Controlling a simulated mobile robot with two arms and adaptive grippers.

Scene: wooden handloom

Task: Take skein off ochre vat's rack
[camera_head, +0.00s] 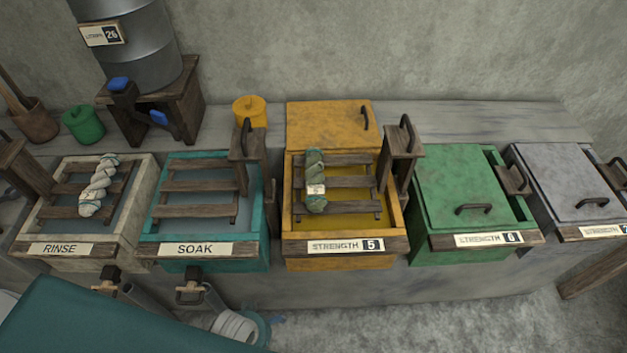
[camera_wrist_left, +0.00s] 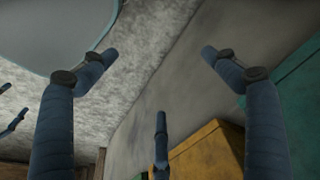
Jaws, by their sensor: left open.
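The skein (camera_head: 314,190) is a twisted grey-green hank with a small pale tag around its middle. It lies across the slats of the wooden rack (camera_head: 352,182) in the open ochre vat (camera_head: 340,263), labelled STRENGTH 5, toward the rack's left side. My left gripper (camera_wrist_left: 158,56) shows only in its wrist view. Its blue fingers are spread wide with nothing between them. An ochre box side (camera_wrist_left: 208,155) shows beyond the fingers at the bottom, and the skein is not visible there. My right gripper is in neither view.
The ochre lid (camera_head: 325,125) stands open behind its vat. A wooden post with a handle (camera_head: 402,150) rises at the vat's right. The teal SOAK vat (camera_head: 205,262) has an empty rack. The RINSE vat (camera_head: 75,262) holds another skein (camera_head: 98,185). The green vat (camera_head: 460,190) is lidded.

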